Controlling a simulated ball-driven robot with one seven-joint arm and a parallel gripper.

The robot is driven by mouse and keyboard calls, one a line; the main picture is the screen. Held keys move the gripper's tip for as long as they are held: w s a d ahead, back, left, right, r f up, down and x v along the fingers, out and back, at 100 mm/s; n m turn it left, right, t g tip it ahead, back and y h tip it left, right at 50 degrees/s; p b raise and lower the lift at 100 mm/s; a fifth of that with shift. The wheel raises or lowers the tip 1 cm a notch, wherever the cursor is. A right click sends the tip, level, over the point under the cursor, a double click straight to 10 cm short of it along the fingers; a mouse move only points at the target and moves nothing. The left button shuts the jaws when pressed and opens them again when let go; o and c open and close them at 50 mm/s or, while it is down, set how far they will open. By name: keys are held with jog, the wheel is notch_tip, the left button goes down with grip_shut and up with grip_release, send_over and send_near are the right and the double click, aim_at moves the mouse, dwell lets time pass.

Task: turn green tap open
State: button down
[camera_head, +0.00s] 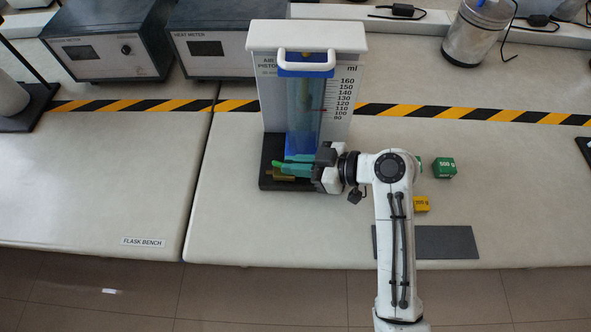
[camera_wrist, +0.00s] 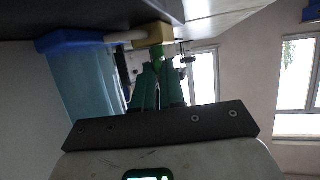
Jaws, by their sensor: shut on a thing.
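The air piston device (camera_head: 340,60) stands upright, with a blue cylinder (camera_head: 303,118) and a millilitre scale on its white panel. A brass fitting (camera_head: 284,178) sits low at its front, by the black base; it also shows in the wrist view (camera_wrist: 155,33). My gripper (camera_head: 285,166) reaches in from the right, its green fingers at the foot of the cylinder. In the wrist view my fingers (camera_wrist: 158,78) are close together around the small green tap (camera_wrist: 158,65), just by the brass fitting. The fingers hide most of the tap, and its turn angle is unclear.
A green 500 g weight (camera_head: 444,168) and a yellow weight (camera_head: 421,204) stand right of my arm. A dark mat (camera_head: 447,242) lies near the front edge. Two meter boxes (camera_head: 110,45) stand at the back left. The left bench top is mostly clear.

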jog(key=shift+w+f+n+g+b, duration=0.1)
jog(key=shift+w+n+g+b, duration=0.2)
jog(key=shift+n+g, duration=0.4)
jog(key=shift+s+g, duration=0.1)
jog(key=shift+g, duration=0.2)
jog(key=shift+a, duration=0.1)
jog(key=c, duration=1.2)
grip_release()
jog(key=shift+a+f, duration=0.1)
jog(key=shift+f, duration=0.05)
